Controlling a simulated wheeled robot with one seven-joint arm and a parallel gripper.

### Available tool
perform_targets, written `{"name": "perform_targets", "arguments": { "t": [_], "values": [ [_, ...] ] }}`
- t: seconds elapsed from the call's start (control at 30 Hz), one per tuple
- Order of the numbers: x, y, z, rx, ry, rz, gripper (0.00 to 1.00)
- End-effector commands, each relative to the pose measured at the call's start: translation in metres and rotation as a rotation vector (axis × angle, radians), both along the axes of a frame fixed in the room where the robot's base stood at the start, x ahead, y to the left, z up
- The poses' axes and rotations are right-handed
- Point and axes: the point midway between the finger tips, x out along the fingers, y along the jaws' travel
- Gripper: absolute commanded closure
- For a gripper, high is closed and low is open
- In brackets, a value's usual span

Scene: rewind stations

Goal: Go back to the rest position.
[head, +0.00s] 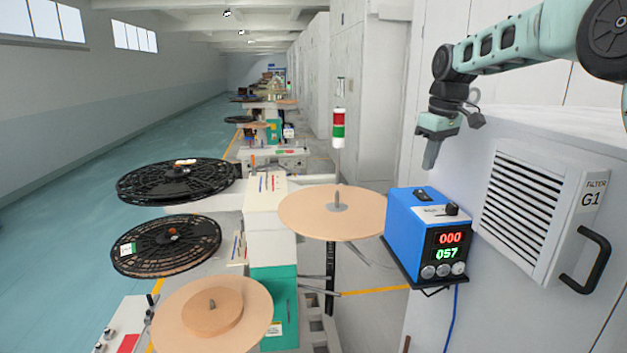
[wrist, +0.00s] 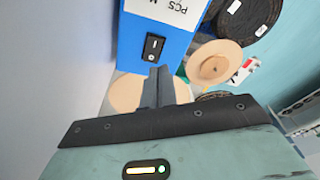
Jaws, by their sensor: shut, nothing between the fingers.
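My gripper (head: 430,155) hangs at the upper right of the head view, pointing down, on my pale green arm. Its fingers are shut with nothing between them. It is above the blue counter box (head: 414,236), apart from it. The box shows red "000" and green "057" and has a black switch on top. In the wrist view the shut fingers (wrist: 157,86) show in front of the blue box (wrist: 150,48), whose black switch lies just beyond the fingertips.
A white cabinet with a vent marked G1 (head: 530,210) stands right of the box. A tan disc (head: 300,212) is left of it, under a red and green signal lamp (head: 338,128). Black reels (head: 165,245) and another tan disc (head: 245,325) stand further left. The blue floor at far left is clear.

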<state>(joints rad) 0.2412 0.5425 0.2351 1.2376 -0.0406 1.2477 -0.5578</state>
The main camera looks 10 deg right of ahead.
Motion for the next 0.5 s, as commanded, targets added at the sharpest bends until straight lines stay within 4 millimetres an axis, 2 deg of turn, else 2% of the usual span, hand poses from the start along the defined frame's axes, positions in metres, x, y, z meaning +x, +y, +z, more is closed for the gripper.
{"name": "perform_targets", "arguments": {
  "t": [0.07, 0.17, 0.3, 0.37, 0.5],
  "values": [
    [-0.008, 0.020, -0.015, 0.006, 0.007, 0.016, 1.00],
    [-0.029, 0.064, -0.042, 0.017, 0.016, 0.043, 1.00],
    [-0.084, 0.136, -0.094, 0.033, 0.039, 0.084, 1.00],
    [-0.111, 0.162, -0.116, 0.038, 0.049, 0.098, 1.00],
    [-0.183, 0.211, -0.169, 0.037, 0.073, 0.127, 1.00]
  ]
}}
